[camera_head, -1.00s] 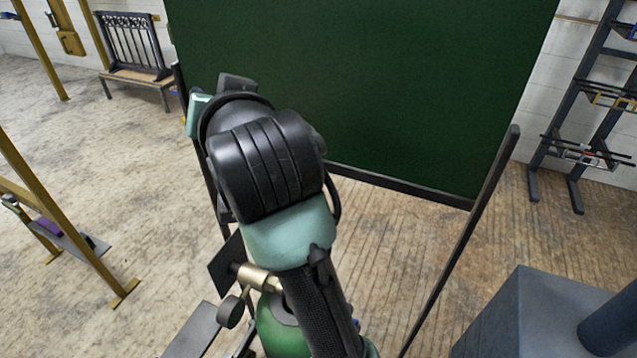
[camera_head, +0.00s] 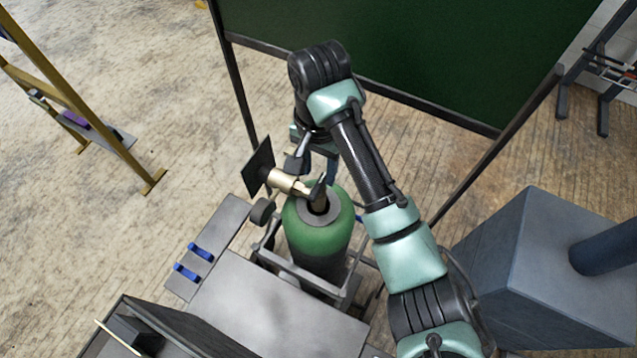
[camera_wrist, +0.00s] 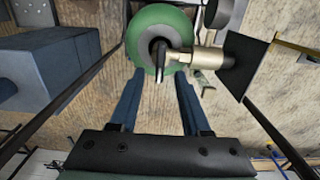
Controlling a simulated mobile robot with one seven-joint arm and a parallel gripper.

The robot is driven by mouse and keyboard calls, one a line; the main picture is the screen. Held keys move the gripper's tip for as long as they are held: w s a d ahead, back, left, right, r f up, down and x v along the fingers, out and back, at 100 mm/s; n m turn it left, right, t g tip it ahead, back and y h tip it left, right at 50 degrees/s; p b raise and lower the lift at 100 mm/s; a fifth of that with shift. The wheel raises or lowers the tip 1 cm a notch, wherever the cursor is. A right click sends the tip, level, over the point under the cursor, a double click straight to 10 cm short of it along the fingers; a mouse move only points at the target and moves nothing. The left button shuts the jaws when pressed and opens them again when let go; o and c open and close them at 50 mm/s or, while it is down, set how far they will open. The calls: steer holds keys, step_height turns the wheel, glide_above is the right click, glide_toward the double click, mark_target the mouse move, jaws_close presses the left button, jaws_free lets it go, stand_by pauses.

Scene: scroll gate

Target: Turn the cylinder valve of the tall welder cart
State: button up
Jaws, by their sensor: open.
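The green gas cylinder (camera_head: 318,240) stands upright on the welder cart (camera_head: 262,300) in the head view. Its dark cylinder valve (camera_head: 318,192) sits on top, with a brass fitting (camera_head: 285,181) on its left side. In the wrist view the valve (camera_wrist: 158,55) shows against the cylinder's green top (camera_wrist: 150,20), and the brass fitting (camera_wrist: 205,58) extends right. My gripper (camera_wrist: 160,74) is open, its two blue fingers apart and empty, with the valve just beyond the gap between the tips. In the head view my gripper (camera_head: 331,168) is behind the cylinder, partly hidden; contact cannot be told.
A dark square plate (camera_head: 259,167) and round gauge (camera_head: 262,210) stick out by the fitting. A dark green screen (camera_head: 400,50) stands behind my arm. A blue-grey box (camera_head: 540,265) is at right. A yellow frame (camera_head: 85,105) is at left, with open floor between.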

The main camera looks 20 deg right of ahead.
mark_target(318, 185)
steer(key=shift+f+p, duration=0.6)
steer(key=shift+f, duration=1.85)
jaws_close()
